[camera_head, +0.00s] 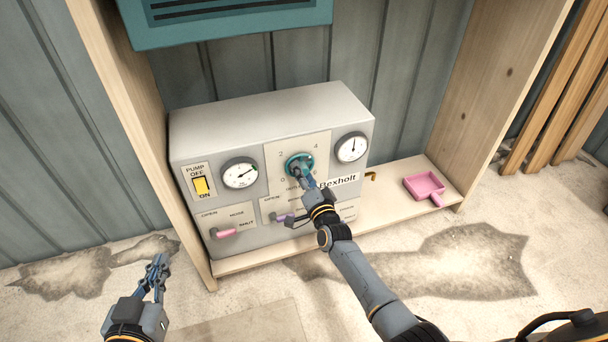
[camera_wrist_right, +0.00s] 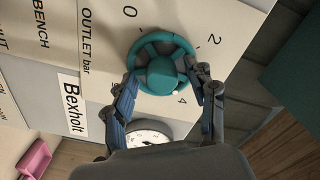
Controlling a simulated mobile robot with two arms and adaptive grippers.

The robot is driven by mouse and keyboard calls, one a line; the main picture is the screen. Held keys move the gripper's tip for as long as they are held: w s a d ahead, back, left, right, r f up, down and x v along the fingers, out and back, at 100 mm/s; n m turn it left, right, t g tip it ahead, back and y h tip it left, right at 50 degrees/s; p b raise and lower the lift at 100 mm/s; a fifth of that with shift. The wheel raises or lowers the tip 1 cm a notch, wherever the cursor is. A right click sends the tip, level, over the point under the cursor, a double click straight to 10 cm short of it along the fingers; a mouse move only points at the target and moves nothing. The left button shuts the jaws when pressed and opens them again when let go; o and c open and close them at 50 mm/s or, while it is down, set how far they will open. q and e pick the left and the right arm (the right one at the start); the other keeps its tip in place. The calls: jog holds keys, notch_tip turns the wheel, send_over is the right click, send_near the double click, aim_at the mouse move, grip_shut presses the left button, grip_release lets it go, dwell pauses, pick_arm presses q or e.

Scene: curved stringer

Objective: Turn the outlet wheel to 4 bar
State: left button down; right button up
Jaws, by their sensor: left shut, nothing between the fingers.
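The teal outlet wheel (camera_head: 299,164) is on the front of the grey Bexholt panel (camera_head: 250,203), inside a scale marked 0, 2 and 4. In the right wrist view the wheel (camera_wrist_right: 163,62) has a small white mark on its rim, close to the 4. My right gripper (camera_head: 305,178) is at the wheel. In the wrist view its fingertips (camera_wrist_right: 160,72) lie on opposite sides of the rim and appear closed on it. They hide part of the rim. My left gripper (camera_head: 158,268) is shut and empty, low at the left, away from the panel.
A left gauge (camera_head: 239,173) and a right gauge (camera_head: 351,147) flank the wheel. The yellow pump switch (camera_head: 201,186) is at left. A pink tray (camera_head: 424,187) lies on the wooden shelf (camera_head: 390,206).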

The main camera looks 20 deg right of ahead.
jog(key=s, duration=1.2)
jog(key=shift+d, duration=0.2)
